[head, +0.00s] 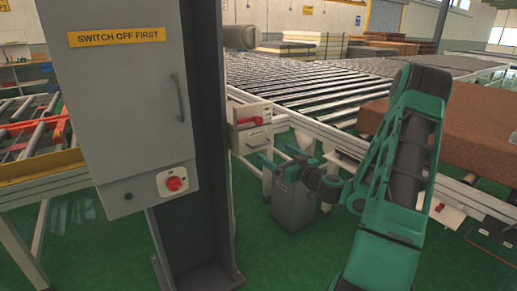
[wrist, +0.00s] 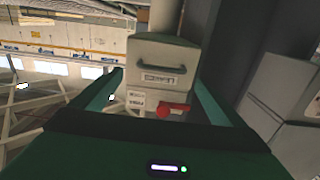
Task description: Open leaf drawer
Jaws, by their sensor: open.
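The leaf drawer (head: 256,138) is a small pale grey front with a label and handle, low on a box fixed to the side of the conveyor. A red lever (head: 262,118) sits just above it. My gripper (head: 278,157) is open and empty, in front of and below the drawer, apart from it. In the wrist view, which looks upside down, the drawer front (wrist: 148,57) with its dark handle (wrist: 160,70) lies between my spread fingers (wrist: 160,88). The red lever (wrist: 174,109) shows beyond them. I cannot tell whether the drawer is fully closed.
A grey switch cabinet (head: 125,100) and dark post (head: 193,225) stand left of the drawer. The roller conveyor (head: 320,88) runs behind it, with a brown mattress (head: 475,125) at the right. A grey bin-like box (head: 293,207) stands under my gripper. Green floor is open in front.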

